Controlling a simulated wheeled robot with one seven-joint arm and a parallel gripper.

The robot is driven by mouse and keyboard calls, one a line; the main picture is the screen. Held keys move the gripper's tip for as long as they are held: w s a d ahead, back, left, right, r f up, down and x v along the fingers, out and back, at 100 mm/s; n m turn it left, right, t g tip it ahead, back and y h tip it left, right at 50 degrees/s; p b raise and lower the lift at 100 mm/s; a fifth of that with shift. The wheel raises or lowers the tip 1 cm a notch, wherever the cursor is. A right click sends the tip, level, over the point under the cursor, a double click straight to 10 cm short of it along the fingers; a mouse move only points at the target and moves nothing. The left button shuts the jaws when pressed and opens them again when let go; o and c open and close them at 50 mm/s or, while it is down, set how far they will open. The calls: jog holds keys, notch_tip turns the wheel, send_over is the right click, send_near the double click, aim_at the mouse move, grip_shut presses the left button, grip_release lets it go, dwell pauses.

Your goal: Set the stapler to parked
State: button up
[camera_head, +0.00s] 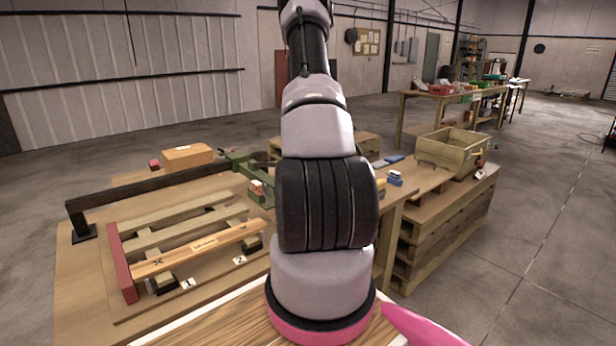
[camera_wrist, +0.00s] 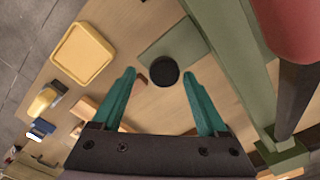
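A green metal fixture (camera_head: 240,160) stands at the far right of the pallet jig in the head view, by the end of a long dark bar. It may be the stapler, but I cannot tell for certain. In the wrist view a green beam (camera_wrist: 232,50) runs down the right side, with a dark red rounded part (camera_wrist: 288,25) beside it. A black round knob (camera_wrist: 163,71) on a green square plate (camera_wrist: 187,42) lies ahead, between the fingers in the picture. My gripper (camera_wrist: 160,84) is open, with teal fingers apart and nothing between them. The head view hides it behind my arm.
A pallet frame with a red end board (camera_head: 122,262) and numbered tags lies on the bench. The dark bar (camera_head: 150,186) crosses above it. A cardboard-coloured box (camera_head: 188,156), a wooden crate (camera_head: 452,150) and a blue item (camera_head: 395,178) stand around. A yellow tray (camera_wrist: 60,52) lies left.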

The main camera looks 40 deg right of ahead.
notch_tip(320, 180, up, 11)
dwell(0.6)
jog(key=shift+f, duration=0.15)
